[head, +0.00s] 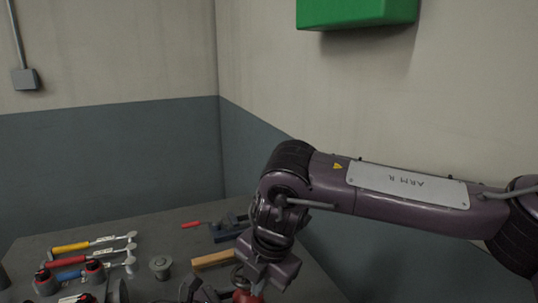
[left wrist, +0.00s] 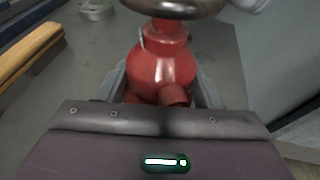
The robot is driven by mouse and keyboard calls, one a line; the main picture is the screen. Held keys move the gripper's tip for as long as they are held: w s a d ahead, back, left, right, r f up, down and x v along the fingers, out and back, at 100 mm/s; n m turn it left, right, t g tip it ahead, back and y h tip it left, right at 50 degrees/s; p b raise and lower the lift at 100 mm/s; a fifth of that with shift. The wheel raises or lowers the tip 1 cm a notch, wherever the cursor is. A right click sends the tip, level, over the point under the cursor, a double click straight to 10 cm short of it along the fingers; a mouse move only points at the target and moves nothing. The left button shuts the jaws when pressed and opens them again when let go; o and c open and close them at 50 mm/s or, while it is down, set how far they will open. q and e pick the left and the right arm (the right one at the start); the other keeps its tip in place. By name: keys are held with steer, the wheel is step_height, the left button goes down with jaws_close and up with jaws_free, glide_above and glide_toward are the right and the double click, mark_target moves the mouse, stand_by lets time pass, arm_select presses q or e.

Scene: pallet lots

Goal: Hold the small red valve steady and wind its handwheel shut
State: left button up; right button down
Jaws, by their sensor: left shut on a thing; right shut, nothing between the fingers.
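The small red valve (left wrist: 162,65) stands upright in the left wrist view, its rounded body between the fingers of my left gripper (left wrist: 162,92), which is shut on it. Its dark handwheel (left wrist: 182,7) is cut off by the top edge of that view. In the head view only a bit of the red valve (head: 246,297) shows at the bottom edge, below my right gripper (head: 247,283). My right gripper is shut and empty, close above the valve by the handwheel. Whether it touches the wheel I cannot tell.
Tools with yellow (head: 70,247), red and blue handles lie at the left of the bench. A round metal part (head: 160,266), a wooden bar (head: 213,259) and a dark blue vise (head: 228,231) lie nearer the valve. A wall stands close on the right.

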steer(key=shift+s, duration=0.15)
steer(key=a+v, duration=0.1)
steer(key=v, duration=0.4)
steer(key=shift+d+r, duration=0.25)
steer(key=shift+r, duration=0.3)
steer(key=shift+w, duration=0.25)
steer(key=w+d+m+g, duration=0.15)
steer(key=w+m, duration=0.45)
steer(key=m, duration=0.6)
step_height(320, 180, down, 6)
steer(key=shift+w+d+y, duration=0.25)
steer(key=shift+d+y, duration=0.05)
steer(key=shift+d, duration=0.15)
steer(key=shift+s+a, duration=0.15)
steer(key=shift+a, duration=0.2)
